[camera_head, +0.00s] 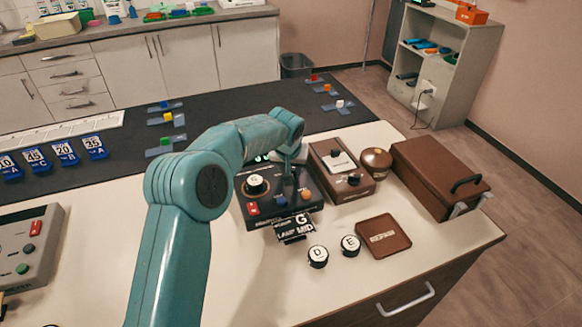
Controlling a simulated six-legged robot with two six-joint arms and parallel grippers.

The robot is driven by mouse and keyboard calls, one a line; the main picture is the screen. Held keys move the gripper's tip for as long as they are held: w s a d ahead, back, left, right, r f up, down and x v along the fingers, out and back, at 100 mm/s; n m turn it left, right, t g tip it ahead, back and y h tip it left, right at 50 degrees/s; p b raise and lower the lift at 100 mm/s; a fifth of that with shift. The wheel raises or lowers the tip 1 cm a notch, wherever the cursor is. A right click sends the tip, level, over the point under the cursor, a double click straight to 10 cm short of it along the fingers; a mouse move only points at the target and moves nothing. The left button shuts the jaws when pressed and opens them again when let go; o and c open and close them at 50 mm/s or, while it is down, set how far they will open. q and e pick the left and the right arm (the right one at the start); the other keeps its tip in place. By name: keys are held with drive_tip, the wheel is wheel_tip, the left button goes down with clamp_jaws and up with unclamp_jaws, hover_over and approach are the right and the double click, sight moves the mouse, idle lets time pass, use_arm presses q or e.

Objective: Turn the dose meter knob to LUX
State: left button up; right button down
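A black control box (259,217) stands on the white tabletop, with a large white-topped knob (256,185), a small green display, red buttons and an orange knob (305,194). A brown meter box (327,154) with a pale dial face and a dark knob (353,179) stands just right of it. I cannot read LUX on either, so which is the dose meter is unclear. My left gripper (289,190) points down over the right part of the black box, left of the brown box's knob. Its fingers are small and dark; their gap and any contact are unclear. My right gripper is out of view.
Loose knobs D (318,256) and E (350,245), a lettered black block (293,229) and a brown square plate (383,236) lie in front. A brown case (437,176) and round brown object (376,162) stand right. A grey button box (27,245) is left.

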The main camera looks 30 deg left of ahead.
use_arm(q)
drive_tip(key=c, duration=0.3)
drive_tip(key=m+p, duration=0.1)
drive_tip(key=m+h+p, duration=0.1)
drive_tip(key=m, duration=0.1)
drive_tip(key=shift+a+r, duration=0.2)
drive_tip(key=m+h+p, duration=0.1)
drive_tip(key=m, duration=0.1)
drive_tip(key=shift+a+m, duration=0.1)
drive_tip(key=shift+m, duration=0.3)
drive_tip(key=m+h+p, duration=0.1)
drive_tip(key=m+h, duration=0.1)
drive_tip(key=m, duration=0.2)
drive_tip(key=shift+w+a+f+p, duration=0.1)
drive_tip(key=shift+a+p, duration=0.05)
drive_tip(key=shift+p, duration=0.25)
drive_tip(key=m+g+p, duration=0.1)
drive_tip(key=m, duration=0.2)
drive_tip(key=shift+a+h, duration=0.1)
drive_tip(key=shift+h, duration=0.2)
drive_tip(key=shift+w+m+g+h+p, duration=0.15)
drive_tip(key=shift+m+g+h+p, duration=0.3)
drive_tip(key=shift+m+p, duration=1.05)
